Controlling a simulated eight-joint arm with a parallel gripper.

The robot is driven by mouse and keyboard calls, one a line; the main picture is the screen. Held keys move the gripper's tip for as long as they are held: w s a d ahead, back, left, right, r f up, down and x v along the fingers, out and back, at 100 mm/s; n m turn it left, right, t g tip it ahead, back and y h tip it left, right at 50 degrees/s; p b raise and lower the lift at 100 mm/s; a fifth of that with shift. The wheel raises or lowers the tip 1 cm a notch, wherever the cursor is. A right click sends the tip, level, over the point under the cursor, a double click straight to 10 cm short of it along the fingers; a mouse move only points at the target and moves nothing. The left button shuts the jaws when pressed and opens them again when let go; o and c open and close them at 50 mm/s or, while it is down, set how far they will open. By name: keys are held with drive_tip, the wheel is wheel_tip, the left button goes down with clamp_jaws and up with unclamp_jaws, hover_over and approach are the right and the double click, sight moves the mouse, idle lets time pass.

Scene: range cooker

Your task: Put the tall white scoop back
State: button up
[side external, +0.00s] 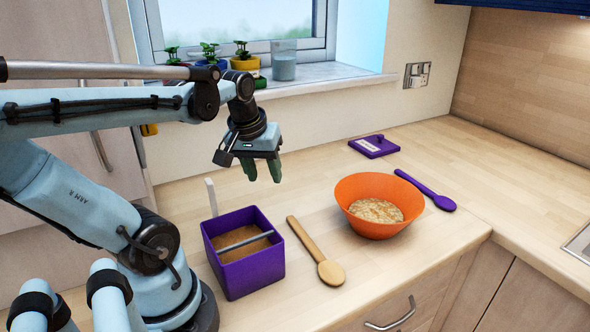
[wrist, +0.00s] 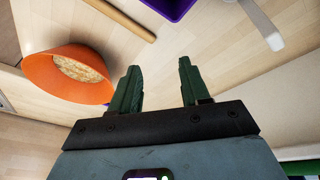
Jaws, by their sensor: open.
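The tall white scoop (side external: 211,197) shows in the side view as a slim, pale upright piece just behind the purple box (side external: 246,275); its lower part is hidden by the box. In the wrist view the white scoop (wrist: 262,22) is at the top right, beside the purple box (wrist: 168,8), which is cut by the frame edge. The box is open on top, with brown contents and a grey bar across it. My gripper (side external: 263,178) is open and empty, pointing down above the counter, behind and above the box. Its two green fingers (wrist: 158,66) are apart in the wrist view.
A wooden spoon (side external: 316,253) lies right of the box. An orange bowl (side external: 375,224) of oat-like food, a purple spoon (side external: 439,200) and a purple lid (side external: 374,146) are further right. Potted plants (side external: 210,55) and a glass jar (side external: 284,66) stand on the windowsill.

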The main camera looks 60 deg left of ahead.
drive_tip(key=w+d+m+t, duration=0.2)
drive_tip(key=d+m, duration=0.2)
drive_tip(key=d, duration=0.3)
drive_tip(key=w+d+f+m+t+h, duration=0.1)
drive_tip(key=w+d+m+t, duration=0.1)
drive_tip(key=d+m, duration=0.3)
drive_tip(key=shift+w+d+m+h, duration=0.3)
drive_tip(key=shift+w+d, duration=0.15)
drive_tip(key=shift+d, duration=0.45)
